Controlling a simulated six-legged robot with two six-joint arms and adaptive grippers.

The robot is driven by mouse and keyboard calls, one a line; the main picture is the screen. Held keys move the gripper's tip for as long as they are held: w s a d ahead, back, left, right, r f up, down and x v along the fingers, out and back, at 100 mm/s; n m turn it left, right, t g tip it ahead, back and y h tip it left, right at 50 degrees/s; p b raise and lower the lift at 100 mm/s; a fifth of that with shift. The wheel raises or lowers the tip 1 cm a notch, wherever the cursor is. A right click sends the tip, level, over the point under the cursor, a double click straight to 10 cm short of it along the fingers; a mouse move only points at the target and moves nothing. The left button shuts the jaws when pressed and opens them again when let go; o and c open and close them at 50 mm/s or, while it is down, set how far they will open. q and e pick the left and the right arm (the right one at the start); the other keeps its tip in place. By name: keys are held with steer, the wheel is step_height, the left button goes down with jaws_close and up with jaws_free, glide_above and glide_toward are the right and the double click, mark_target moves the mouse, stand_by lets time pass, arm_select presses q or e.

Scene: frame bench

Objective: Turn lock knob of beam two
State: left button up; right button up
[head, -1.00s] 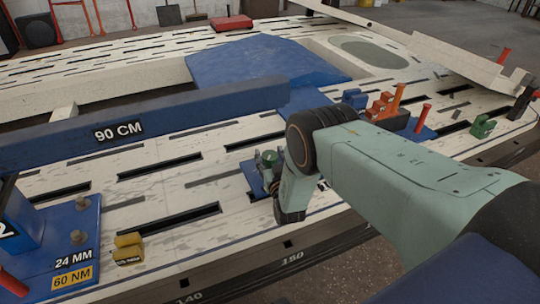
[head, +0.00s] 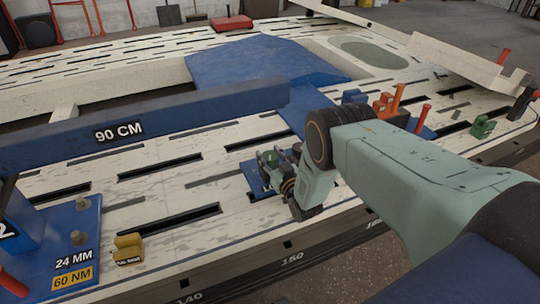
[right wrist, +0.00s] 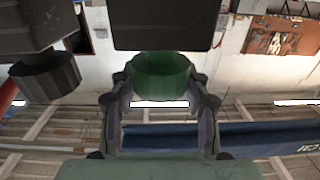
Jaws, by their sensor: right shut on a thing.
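My right gripper (head: 270,163) is low over the near part of the bench, beside a small blue plate (head: 255,178). In the right wrist view its two fingers are closed on the sides of a green round knob (right wrist: 160,75). A dark block (right wrist: 165,25) sits directly beyond the knob in that view. In the head view the fingers and my wrist largely hide the knob. The long blue beam marked 90 CM (head: 190,115) runs across the left, behind the gripper. My left gripper is not in view.
A blue base marked 60 NM (head: 85,225) is at the left.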

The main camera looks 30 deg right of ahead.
steer(key=shift+n+g+y, duration=0.35)
steer(key=shift+n+y, duration=0.9)
steer(key=shift+y, duration=0.65)
steer(key=shift+n+g+y, duration=0.35)
steer(key=shift+n+y, duration=0.9)
steer(key=shift+y, duration=0.65)
steer(key=shift+f+y, duration=0.1)
steer(key=shift+y, duration=0.2)
steer(key=o, duration=1.2)
steer(key=shift+c, duration=0.2)
steer(key=shift+s, duration=0.1)
steer(key=v, duration=1.2)
steer(key=shift+r, duration=0.25)
